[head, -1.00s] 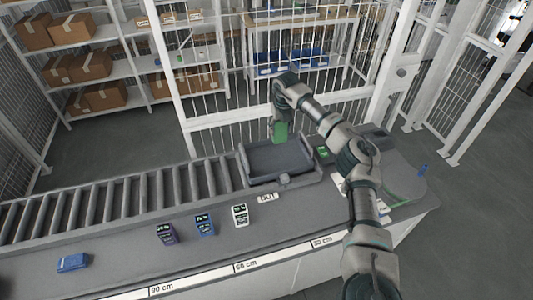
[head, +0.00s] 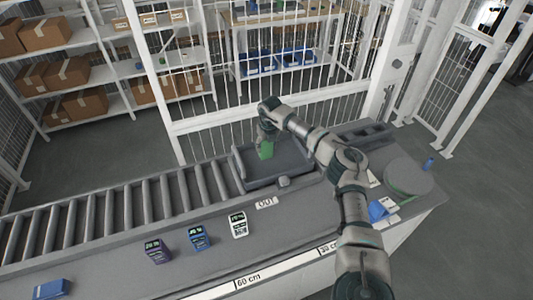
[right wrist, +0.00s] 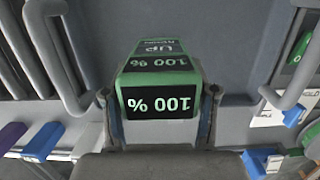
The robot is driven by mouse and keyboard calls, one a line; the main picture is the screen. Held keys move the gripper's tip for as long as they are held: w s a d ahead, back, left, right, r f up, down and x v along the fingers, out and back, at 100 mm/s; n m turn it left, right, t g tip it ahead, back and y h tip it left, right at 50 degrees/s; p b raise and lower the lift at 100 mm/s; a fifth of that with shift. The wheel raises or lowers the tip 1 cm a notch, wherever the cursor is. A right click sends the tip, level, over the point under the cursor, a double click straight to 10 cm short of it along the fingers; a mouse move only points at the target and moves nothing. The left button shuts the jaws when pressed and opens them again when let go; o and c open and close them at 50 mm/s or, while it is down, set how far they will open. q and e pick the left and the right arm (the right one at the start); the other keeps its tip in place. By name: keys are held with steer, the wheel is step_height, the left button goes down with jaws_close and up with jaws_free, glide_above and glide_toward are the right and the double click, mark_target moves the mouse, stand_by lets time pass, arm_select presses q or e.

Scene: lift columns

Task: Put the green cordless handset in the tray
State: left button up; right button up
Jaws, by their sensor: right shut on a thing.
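The green handset (head: 266,150) is in my right gripper (head: 265,140), over the interior of the grey tray (head: 238,170) in the head view. I cannot tell whether it touches the tray floor. In the right wrist view the handset (right wrist: 160,92) shows a black display reading "100 %", upside down, with a gripper finger on each side (right wrist: 160,112). The grey tray, with its looped handles (right wrist: 48,55), lies beneath it in that view. My left gripper is not in view.
A roller conveyor (head: 120,215) runs left of the tray. Purple (head: 157,250), blue (head: 198,237) and white (head: 238,224) devices stand in front on the counter. A blue item (head: 380,209) and a round disc (head: 407,177) lie right. A wire fence stands behind.

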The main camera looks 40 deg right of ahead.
mark_target(266, 152)
steer(key=f, duration=0.3)
steer(key=shift+a+f, duration=0.25)
steer(key=shift+f, duration=0.1)
steer(key=o, duration=1.3)
steer(key=shift+o, duration=0.2)
steer(key=shift+d, duration=0.1)
